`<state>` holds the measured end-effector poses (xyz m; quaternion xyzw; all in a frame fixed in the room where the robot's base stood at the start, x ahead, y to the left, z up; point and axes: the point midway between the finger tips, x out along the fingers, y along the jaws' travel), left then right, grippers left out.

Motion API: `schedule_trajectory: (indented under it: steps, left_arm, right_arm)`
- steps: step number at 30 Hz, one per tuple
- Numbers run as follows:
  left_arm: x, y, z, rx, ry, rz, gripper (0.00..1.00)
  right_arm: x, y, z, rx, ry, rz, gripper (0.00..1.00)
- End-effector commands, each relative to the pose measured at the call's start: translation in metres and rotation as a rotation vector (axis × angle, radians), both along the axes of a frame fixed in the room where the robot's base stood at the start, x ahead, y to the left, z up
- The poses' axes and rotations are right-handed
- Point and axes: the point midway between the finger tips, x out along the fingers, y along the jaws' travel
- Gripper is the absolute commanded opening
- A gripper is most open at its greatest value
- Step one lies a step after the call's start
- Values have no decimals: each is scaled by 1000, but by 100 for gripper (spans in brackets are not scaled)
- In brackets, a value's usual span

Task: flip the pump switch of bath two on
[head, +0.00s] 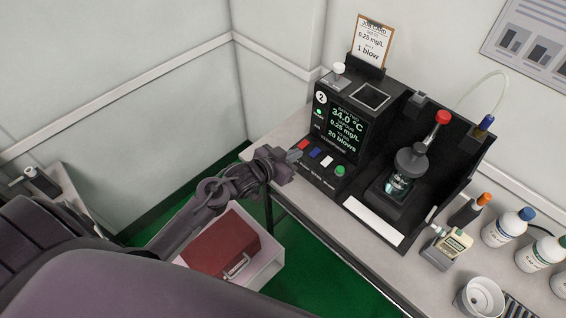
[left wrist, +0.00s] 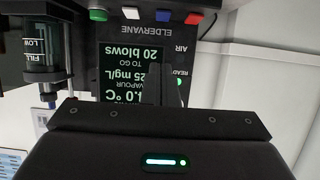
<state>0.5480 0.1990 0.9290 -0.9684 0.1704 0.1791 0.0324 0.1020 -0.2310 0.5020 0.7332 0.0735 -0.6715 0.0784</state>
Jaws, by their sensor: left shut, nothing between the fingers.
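The black bath unit marked 2 (head: 320,97) stands on the bench; its lit screen (head: 345,128) reads 34.0 °C, 0.25 mg/L and 20 blows to go. The screen also shows upside down in the left wrist view (left wrist: 120,60). Red, blue, white and green buttons line its front, including the red button (head: 303,145) and green button (head: 340,170). An AIR label and a lit green ready lamp (left wrist: 179,82) sit beside the screen. I cannot clearly make out a pump switch. My left gripper (head: 296,155) is shut and empty, near the panel's front left corner. My right gripper is out of view.
A glass jar (head: 397,185) sits in the unit's right bay under a red-topped fitting (head: 442,117). A job card (head: 373,45) stands behind. A red case (head: 221,245) is below the bench.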

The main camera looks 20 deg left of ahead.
Motion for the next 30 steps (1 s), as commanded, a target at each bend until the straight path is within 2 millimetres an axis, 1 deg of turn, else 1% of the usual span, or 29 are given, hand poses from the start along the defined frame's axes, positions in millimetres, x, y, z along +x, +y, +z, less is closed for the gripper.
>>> schedule_trajectory:
  steps: [1,3,6,9,27,29,30]
  left_arm:
    - [-10,3,-2,1,2,0,0]
    - [-20,7,0,1,2,-1,0]
    - [-31,11,2,0,1,-1,0]
    - [-36,13,4,-1,1,-1,0]
    - [-39,14,5,-1,0,-1,0]
    - [-39,15,1,0,5,3,0]
    - [-40,16,-6,0,17,8,0]
  right_arm:
    - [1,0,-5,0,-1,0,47]
    - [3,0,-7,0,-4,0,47]
    - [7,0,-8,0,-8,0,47]
    - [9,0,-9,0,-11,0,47]
    - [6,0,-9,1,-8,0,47]
    - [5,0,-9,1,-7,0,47]
    - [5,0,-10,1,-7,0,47]
